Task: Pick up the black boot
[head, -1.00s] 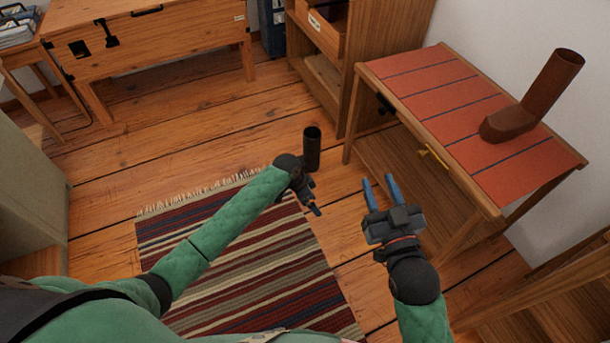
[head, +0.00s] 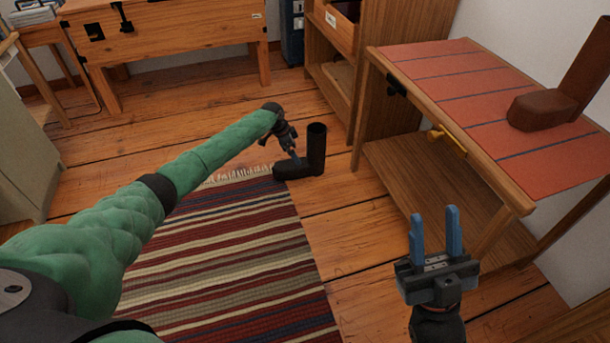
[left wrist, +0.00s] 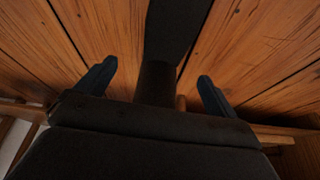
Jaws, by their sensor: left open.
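The black boot (head: 316,150) stands upright on the wooden floor at the rug's far right corner, its toe pointing left. My left gripper (head: 294,156) is just above the boot's foot, left of its shaft. In the left wrist view the boot (left wrist: 158,80) shows dark between the two spread blue fingers of my left gripper (left wrist: 155,88), with wooden floor visible on both sides. The left gripper is open; I cannot tell whether it touches the boot. My right gripper (head: 435,232) is open and empty, its fingers pointing up in the picture, in front of the table.
A striped rug (head: 225,265) covers the floor in front. A table with a red striped top (head: 455,85) stands at right and carries a brown boot (head: 545,108). A wooden shelf unit (head: 400,35) stands behind the black boot. The floor left of the boot is clear.

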